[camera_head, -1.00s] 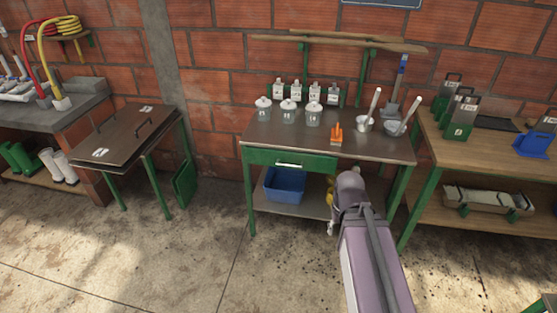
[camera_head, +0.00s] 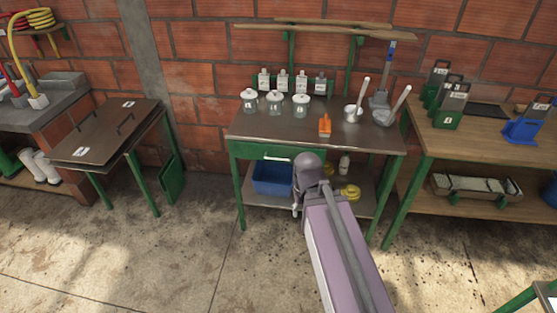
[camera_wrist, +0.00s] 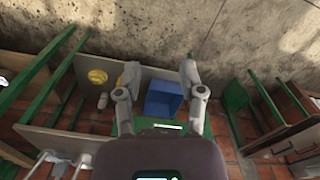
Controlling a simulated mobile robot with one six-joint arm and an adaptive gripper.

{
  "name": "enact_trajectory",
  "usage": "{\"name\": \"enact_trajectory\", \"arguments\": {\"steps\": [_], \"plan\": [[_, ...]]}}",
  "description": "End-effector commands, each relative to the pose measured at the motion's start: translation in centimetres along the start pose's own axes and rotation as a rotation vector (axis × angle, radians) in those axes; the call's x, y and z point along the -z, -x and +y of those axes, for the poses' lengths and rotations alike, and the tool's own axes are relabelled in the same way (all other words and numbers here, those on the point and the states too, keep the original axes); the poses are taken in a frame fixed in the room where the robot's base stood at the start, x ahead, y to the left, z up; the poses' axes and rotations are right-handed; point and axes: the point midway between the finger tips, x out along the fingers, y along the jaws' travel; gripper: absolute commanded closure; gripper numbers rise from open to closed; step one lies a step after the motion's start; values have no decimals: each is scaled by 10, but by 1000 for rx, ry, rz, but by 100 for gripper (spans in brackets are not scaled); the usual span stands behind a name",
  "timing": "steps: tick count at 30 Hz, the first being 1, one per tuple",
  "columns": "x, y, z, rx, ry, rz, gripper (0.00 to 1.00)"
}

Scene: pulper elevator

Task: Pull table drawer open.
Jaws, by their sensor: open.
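The table (camera_head: 225,125) has a dark top, green legs and a green drawer (camera_head: 246,151) below its front edge. The drawer looks shut. Its pale bar handle (camera_head: 278,157) is partly covered by my arm at its right end. In the wrist view, which shows the table upside down, the handle (camera_wrist: 168,126) peeks out just above my gripper's body. My gripper (camera_wrist: 159,70) is open and empty, with one finger to each side of the handle's line. I cannot tell whether any part touches the drawer.
A blue bin (camera_head: 270,179) stands on the table's lower shelf, also seen between my fingers. A wooden bench (camera_head: 460,150) is at right. The floor in front is clear.

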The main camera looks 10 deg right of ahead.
Motion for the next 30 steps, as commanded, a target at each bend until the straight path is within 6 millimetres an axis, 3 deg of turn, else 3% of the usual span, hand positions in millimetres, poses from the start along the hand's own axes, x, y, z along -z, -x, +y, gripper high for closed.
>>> {"name": "enact_trajectory", "arguments": {"steps": [5, 11, 21, 30], "plan": [[5, -7, 1, -6, 10, 18, 49], [25, -28, 3, -34, 55, 90, 49], [90, -82, 22, -148, 201, 325, 49], [147, -118, 38, -291, 360, 538, 49]]}}
